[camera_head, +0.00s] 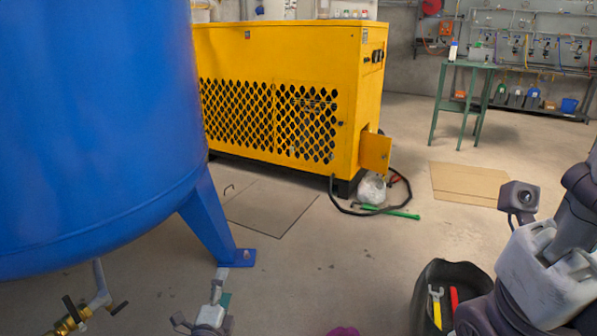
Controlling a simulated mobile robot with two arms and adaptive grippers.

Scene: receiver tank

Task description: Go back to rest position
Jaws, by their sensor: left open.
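My left gripper (204,320) shows at the bottom edge, left of centre, in the head view. Its fingers are spread, and I see nothing held between them. It is in front of the foot of the blue tank's leg (212,215). The blue receiver tank (95,120) fills the left side. A pipe with a brass valve (75,315) shows below the tank, to the left of my left gripper. My right arm is at the lower right, but its fingertips do not show.
A yellow machine (275,55) stands behind, its small door (375,152) open. A black hose (340,205) and green tool (400,214) lie beside it. A dark tool bag (422,305) is beside my right arm. A green table (465,65) stands farther back. The middle floor is mostly clear.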

